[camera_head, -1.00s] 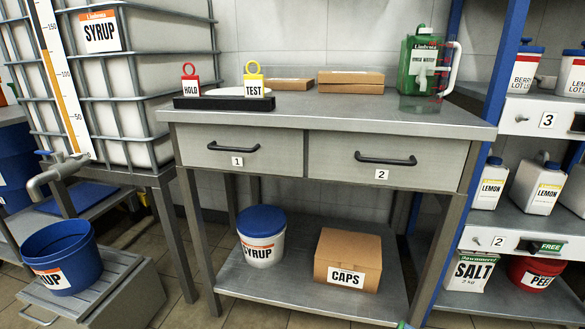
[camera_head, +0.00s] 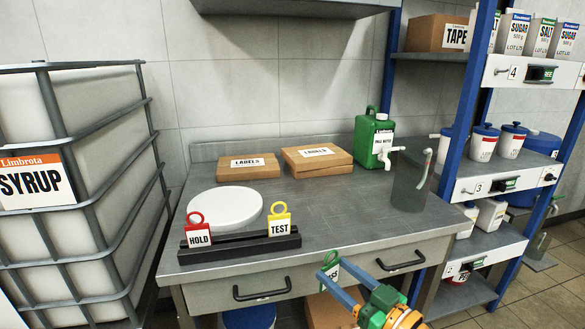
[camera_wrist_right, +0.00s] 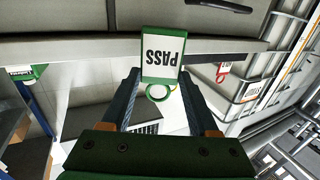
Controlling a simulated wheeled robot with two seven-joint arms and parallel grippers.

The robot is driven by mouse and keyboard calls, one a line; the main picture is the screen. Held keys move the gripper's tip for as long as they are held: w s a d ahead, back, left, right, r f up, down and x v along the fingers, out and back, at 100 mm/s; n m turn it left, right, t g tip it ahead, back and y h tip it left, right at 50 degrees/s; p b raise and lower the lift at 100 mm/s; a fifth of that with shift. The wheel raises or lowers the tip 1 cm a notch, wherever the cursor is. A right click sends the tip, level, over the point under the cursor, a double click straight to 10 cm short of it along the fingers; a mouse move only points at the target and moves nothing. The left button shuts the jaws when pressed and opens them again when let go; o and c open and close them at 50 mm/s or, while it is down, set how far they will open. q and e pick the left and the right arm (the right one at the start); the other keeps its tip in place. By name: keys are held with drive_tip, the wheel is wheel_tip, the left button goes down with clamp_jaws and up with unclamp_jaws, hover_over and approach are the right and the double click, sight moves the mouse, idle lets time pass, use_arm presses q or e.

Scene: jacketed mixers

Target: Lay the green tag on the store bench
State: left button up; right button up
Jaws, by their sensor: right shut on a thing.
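The green tag, marked PASS, hangs by its ring in my right gripper (camera_head: 330,277). The tag (camera_wrist_right: 163,57) shows upside down in the right wrist view, with its green ring between the fingers (camera_wrist_right: 160,88). In the head view it is partly hidden by the fingers. The gripper is shut on it, in front of the drawers of the steel bench (camera_head: 335,210), near its front edge. My left gripper is out of view.
A dark rack (camera_head: 240,244) at the bench's front left holds a red HOLD tag (camera_head: 198,236) and a yellow TEST tag (camera_head: 280,224). The bench's middle is clear.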

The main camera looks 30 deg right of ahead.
drive_tip(key=d+r+m+h+p, duration=0.2)
drive_tip(key=d+r+h+p, duration=0.25)
drive_tip(key=r, duration=0.45)
drive_tip(key=d+r+m+h+p, duration=0.25)
drive_tip(key=r+p, duration=0.25)
drive_tip(key=r, duration=0.4)
drive_tip(key=w+a+f, duration=0.1)
drive_tip(key=w+f, duration=0.2)
drive_tip(key=w, duration=0.1)
drive_tip(key=w+a+f+b, duration=0.1)
drive_tip(key=w+f, duration=0.2)
drive_tip(key=w, duration=0.2)
drive_tip(key=w+a+f, duration=0.1)
drive_tip(key=w+f, duration=0.2)
drive_tip(key=w, duration=0.1)
drive_tip(key=shift+w+f, duration=0.2)
drive_tip(key=shift+w, duration=0.15)
wheel_tip(320, 180, down, 3)
drive_tip(key=shift+w, duration=0.15)
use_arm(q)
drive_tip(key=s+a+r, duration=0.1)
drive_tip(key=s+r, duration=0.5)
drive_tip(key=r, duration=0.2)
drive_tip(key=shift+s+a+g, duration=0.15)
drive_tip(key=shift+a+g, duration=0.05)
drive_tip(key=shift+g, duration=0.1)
use_arm(e)
drive_tip(key=shift+f, duration=0.2)
